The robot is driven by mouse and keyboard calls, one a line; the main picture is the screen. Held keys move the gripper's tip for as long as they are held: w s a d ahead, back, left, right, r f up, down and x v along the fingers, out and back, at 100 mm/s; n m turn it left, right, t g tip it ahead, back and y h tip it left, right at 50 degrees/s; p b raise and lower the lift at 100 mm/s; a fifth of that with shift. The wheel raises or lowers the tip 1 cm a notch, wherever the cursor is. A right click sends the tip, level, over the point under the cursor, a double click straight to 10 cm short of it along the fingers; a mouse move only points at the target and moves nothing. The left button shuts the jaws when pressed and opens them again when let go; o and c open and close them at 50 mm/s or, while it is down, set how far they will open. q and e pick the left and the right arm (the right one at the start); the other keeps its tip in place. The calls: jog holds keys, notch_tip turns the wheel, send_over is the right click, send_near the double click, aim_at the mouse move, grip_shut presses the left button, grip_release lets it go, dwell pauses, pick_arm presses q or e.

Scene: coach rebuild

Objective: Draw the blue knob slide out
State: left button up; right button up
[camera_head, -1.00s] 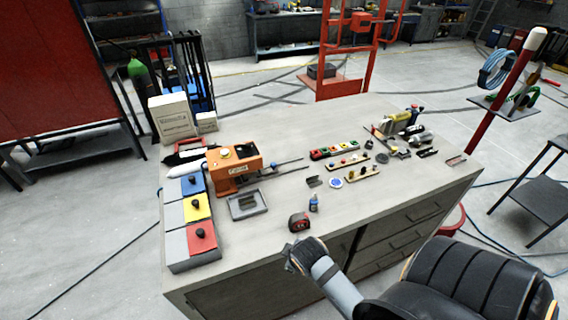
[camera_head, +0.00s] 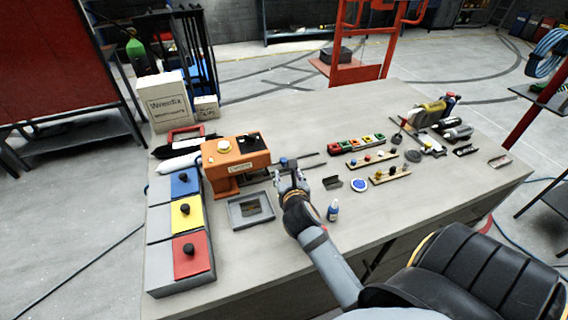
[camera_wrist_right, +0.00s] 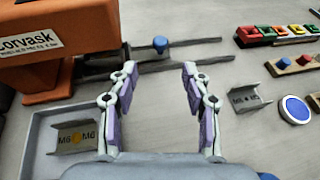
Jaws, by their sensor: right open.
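The blue knob (camera_wrist_right: 160,45) stands upright on a dark slide between two dark rails, which run out to the right from the orange machine (camera_wrist_right: 60,45). In the head view the blue knob (camera_head: 283,161) shows just beyond my right gripper (camera_head: 289,174), beside the orange machine (camera_head: 236,163). In the right wrist view my right gripper (camera_wrist_right: 158,75) is open and empty. Its fingers point toward the knob, which shows beyond the fingertips and between them, apart from both. My left gripper is not in view.
A grey tray (camera_wrist_right: 36,145) with a small bracket lies left of my right gripper. Another bracket (camera_wrist_right: 243,98) and a blue disc (camera_wrist_right: 295,109) lie to its right. Blue, yellow and red lidded boxes line the bench's left end.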

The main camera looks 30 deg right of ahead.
aim_at(284, 162)
jog(key=x, duration=0.5)
jog(key=shift+w+d+f+p, duration=0.1)
jog(key=shift+w+d+p, duration=0.15)
jog(key=shift+p, duration=0.05)
jog(key=x, duration=0.4)
jog(key=shift+w+f, duration=0.1)
jog(key=shift+w, duration=0.05)
jog(key=shift+w+f, duration=0.1)
jog(key=shift+f, duration=0.05)
jog(key=shift+c, duration=0.6)
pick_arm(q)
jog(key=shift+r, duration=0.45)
pick_arm(e)
grip_shut()
